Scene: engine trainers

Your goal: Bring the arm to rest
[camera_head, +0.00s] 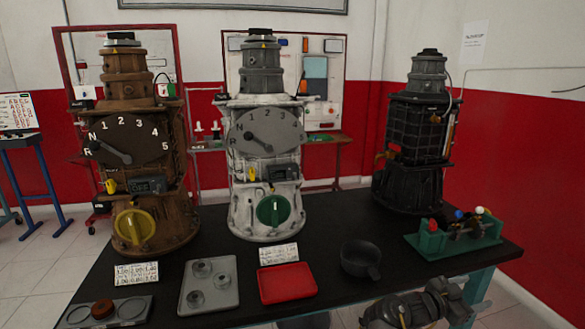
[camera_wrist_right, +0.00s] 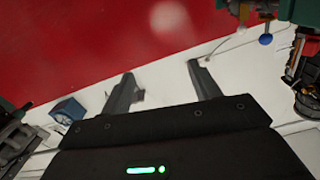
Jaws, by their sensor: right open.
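My right gripper (camera_wrist_right: 160,82) shows in the wrist view with its two dark fingers spread apart and nothing between them. In the head view, part of my right arm (camera_head: 415,308) is at the lower right, by the front edge of the black table (camera_head: 340,215). Its fingertips are hard to make out there. My left gripper is not in view.
Brown (camera_head: 128,85), white (camera_head: 262,90) and black (camera_head: 415,130) engine trainers stand on the table. In front are a grey tray with rings (camera_head: 230,300), a red tray (camera_head: 287,283), a dark pan (camera_head: 360,258) and a green rack (camera_head: 430,243). The wrist view shows red-and-white background.

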